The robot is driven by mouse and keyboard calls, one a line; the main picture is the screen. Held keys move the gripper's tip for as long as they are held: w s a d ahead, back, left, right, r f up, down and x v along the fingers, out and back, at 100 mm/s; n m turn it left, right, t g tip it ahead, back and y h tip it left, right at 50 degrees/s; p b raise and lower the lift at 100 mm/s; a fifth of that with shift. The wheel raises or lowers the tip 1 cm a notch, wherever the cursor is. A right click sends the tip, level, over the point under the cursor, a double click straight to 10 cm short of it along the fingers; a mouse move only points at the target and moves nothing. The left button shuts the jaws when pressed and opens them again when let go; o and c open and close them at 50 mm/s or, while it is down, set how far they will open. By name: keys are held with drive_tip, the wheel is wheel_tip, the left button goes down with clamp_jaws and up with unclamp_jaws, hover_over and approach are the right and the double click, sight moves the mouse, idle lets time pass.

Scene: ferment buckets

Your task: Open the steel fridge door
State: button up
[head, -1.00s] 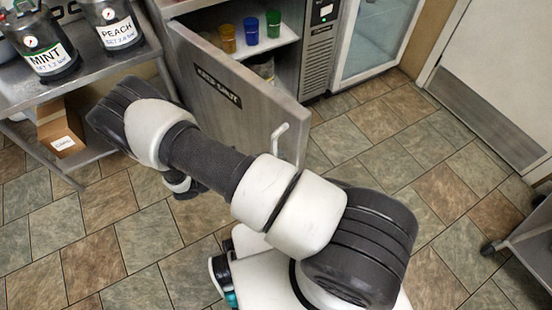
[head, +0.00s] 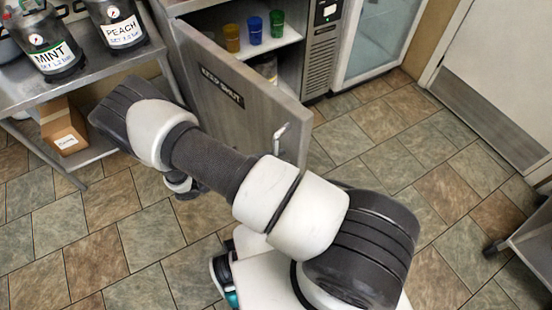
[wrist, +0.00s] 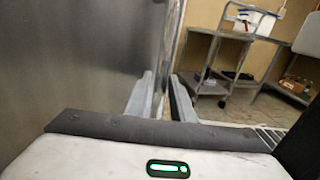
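The steel fridge door (head: 235,100), labelled KEEP SHUT, stands swung wide open in the head view, and the shelf inside shows. Its pale bar handle (head: 279,138) is on the outer face near the free edge, with nothing on it. My arm crosses in front of the door's lower part and hides my gripper's fingers in the head view. A broad steel panel (wrist: 75,60), which looks like the door, fills the left side there, close beside the fingers.
A yellow cup (head: 231,38), a blue cup (head: 253,30) and a green cup (head: 277,23) stand on the fridge shelf. A steel table (head: 110,75) with MINT and PEACH kegs is at left, a cardboard box (head: 62,125) below. Tiled floor is clear at right, before a cart (head: 530,240).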

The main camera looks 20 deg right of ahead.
drive_tip(key=shift+a, duration=0.1)
drive_tip(key=a, duration=1.7)
drive_tip(key=shift+s, duration=0.15)
drive_tip(key=shift+a, duration=0.1)
drive_tip(key=w+d+r+m+g+y, duration=0.1)
drive_tip(key=d+r+m+y, duration=0.25)
drive_tip(key=r, duration=0.35)
drive_tip(key=w+d+r+m+g+y, duration=0.1)
drive_tip(key=d+r+m+y, duration=0.1)
drive_tip(key=r+y, duration=0.35)
drive_tip(key=w+d+r+m+g+y, duration=0.1)
drive_tip(key=d+r+m+g+y, duration=0.15)
drive_tip(key=r, duration=0.65)
drive_tip(key=s+d+r+m+t+y, duration=0.7)
drive_tip(key=s+d+r+m+t, duration=0.3)
drive_tip(key=r, duration=0.4)
wheel_tip(320, 180, up, 23)
drive_tip(key=s+p, duration=0.1)
drive_tip(key=p, duration=2.2)
drive_tip(key=shift+s+r, duration=0.2)
